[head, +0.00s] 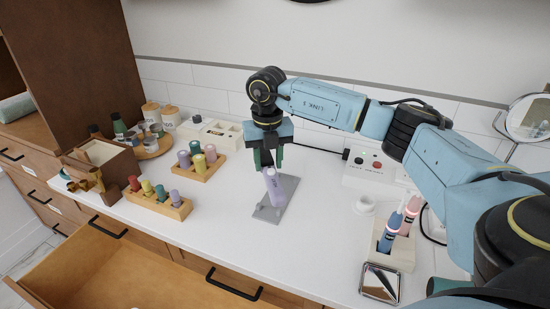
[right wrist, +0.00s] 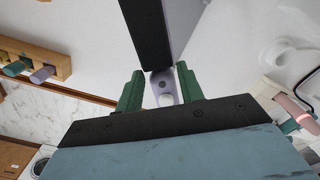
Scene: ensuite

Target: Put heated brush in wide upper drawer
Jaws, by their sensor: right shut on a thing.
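My right gripper (head: 268,164) points down over the counter, its green fingers shut on a lavender, rounded handle (head: 273,187), apparently the heated brush. In the head view the handle slants down over a grey mat (head: 265,214); I cannot tell whether it touches it. In the right wrist view the lavender piece (right wrist: 162,86) sits between the fingers, with a dark bar (right wrist: 145,35) crossing in front. A wide upper drawer (head: 130,272) stands open at the lower left, its visible floor bare. My left gripper is not in view.
Wooden racks of coloured bottles (head: 158,203) stand left of the mat. On the right are a holder (head: 399,254) with blue and pink tools, a switch box (head: 372,170), a white ring (head: 365,204) and a small mirror tile (head: 380,282). The front counter is clear.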

